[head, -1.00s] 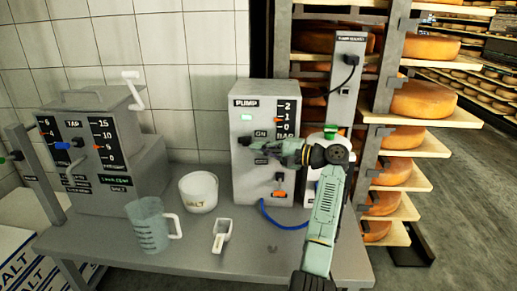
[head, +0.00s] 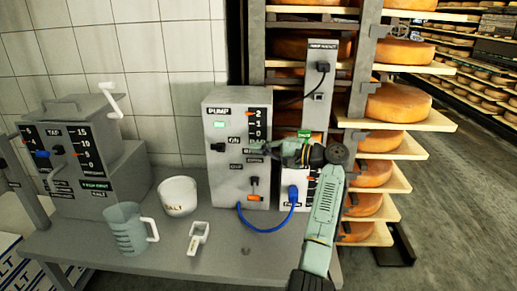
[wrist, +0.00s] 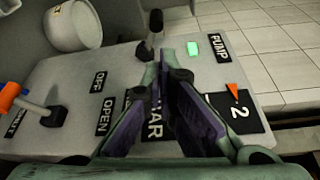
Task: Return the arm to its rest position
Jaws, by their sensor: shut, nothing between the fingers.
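My gripper (head: 262,148) is shut and empty, in front of the right part of the grey pump box (head: 222,170). In the wrist view its closed fingers (wrist: 162,65) cover part of the panel's labels on the pump box (wrist: 75,80). I cannot tell whether the fingertips touch the panel. My arm comes up from the lower right and bends at the wrist.
The table (head: 100,240) holds a jug (head: 128,230), a salt bowl (head: 177,197), a white scoop (head: 198,238) and a grey machine with a crank (head: 85,150). A blue cable (head: 265,230) runs to a small box (head: 295,185). Shelves of cheese wheels (head: 398,102) stand at right.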

